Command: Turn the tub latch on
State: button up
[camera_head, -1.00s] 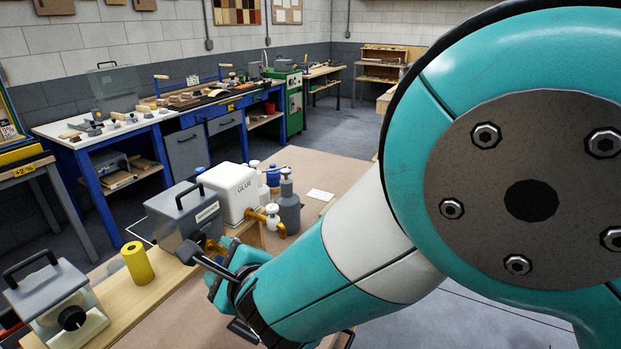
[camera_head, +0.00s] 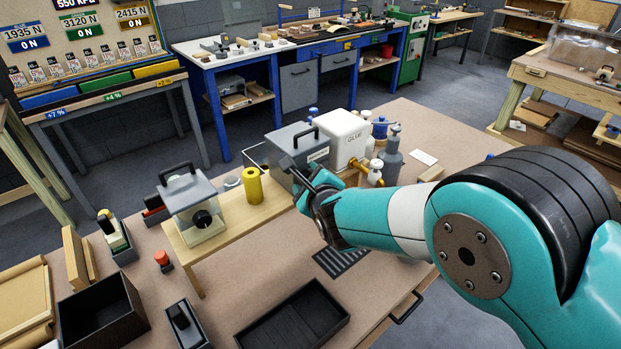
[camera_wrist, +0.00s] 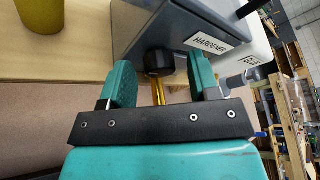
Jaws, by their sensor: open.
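A grey tub labelled HARDENER (camera_head: 293,142) with a black top handle stands on a wooden stand. In the wrist view, this tub (camera_wrist: 165,28) has a black knob (camera_wrist: 159,62) with a brass stem below it. My gripper (camera_wrist: 161,78) is open, with one teal finger on each side of the knob in the picture. A gap shows on both sides; how deep the knob sits between the fingers is unclear. In the head view, my gripper (camera_head: 308,182) is at the tub's front, and the knob is hidden there. Which part is the latch is unclear.
A white GLUE tub (camera_head: 345,140) stands behind the hardener tub, with grey bottles (camera_head: 390,158) to its right. A yellow cylinder (camera_head: 253,186) and a clear box with a grey lid and black knob (camera_head: 192,205) are to the left. Black trays (camera_head: 300,318) lie in front.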

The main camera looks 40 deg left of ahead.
jog(key=c, duration=0.9)
jog(key=shift+f+b, duration=0.15)
jog(key=shift+b, duration=0.25)
jog(key=n+t+b, duration=0.1)
jog(key=n+b, duration=0.2)
jog(key=b, duration=0.6)
jog(key=n+t+y+b, duration=0.1)
jog(key=n+b, duration=0.1)
jog(key=b, duration=0.7)
jog(key=n+t+y+b, duration=0.1)
jog(key=n+b, duration=0.2)
jog(key=b, duration=0.6)
jog(key=shift+f+n+t, duration=0.3)
jog(key=shift+t, duration=0.1)
jog(key=shift+r+y, duration=0.15)
jog(key=shift+y, duration=0.15)
jog(key=shift+s, duration=0.1)
